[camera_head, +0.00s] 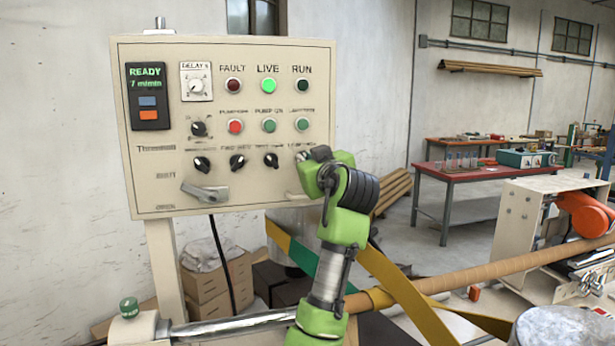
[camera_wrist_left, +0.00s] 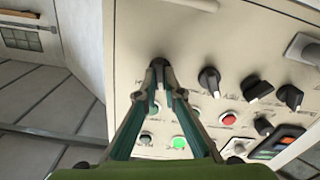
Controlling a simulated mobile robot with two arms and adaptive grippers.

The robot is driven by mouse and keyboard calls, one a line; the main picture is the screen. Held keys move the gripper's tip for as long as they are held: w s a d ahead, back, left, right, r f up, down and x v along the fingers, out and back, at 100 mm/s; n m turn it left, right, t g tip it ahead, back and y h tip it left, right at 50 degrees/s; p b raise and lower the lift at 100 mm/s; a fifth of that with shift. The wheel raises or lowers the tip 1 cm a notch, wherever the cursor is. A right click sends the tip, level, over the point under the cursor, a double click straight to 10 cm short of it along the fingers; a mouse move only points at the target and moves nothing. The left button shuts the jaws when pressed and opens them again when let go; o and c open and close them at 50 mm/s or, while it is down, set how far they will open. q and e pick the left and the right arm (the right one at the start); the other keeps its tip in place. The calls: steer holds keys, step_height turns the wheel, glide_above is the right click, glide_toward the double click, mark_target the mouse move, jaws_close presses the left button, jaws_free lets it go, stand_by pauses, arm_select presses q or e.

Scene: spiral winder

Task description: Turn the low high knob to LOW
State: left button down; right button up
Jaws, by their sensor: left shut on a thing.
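The cream control panel (camera_head: 160,190) stands upright on the left in the head view. My left gripper (camera_head: 312,158) is at the right end of its lower knob row. In the left wrist view the fingers (camera_wrist_left: 160,74) are shut on a small dark knob (camera_wrist_left: 158,64), taken to be the low high knob. In the head view my gripper hides this knob and most of its label, so its pointer setting cannot be read. My right gripper is not in view.
Three black knobs (camera_head: 237,162) sit to the left in the same row. Above are red and green buttons (camera_head: 269,125) and lit lamps. A grey lever handle (camera_head: 205,192) sticks out at lower left. A long brown tube (camera_head: 480,268) crosses below, with yellow belts (camera_head: 395,290).

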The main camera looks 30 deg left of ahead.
arm_select(q)
steer(key=shift+n+b, duration=1.25)
steer(key=shift+n, duration=0.65)
steer(key=c, duration=2.2)
jaws_free()
steer(key=shift+o, duration=0.2)
steer(key=shift+a, duration=0.1)
steer(key=shift+s, duration=0.1)
steer(key=v, duration=1.2)
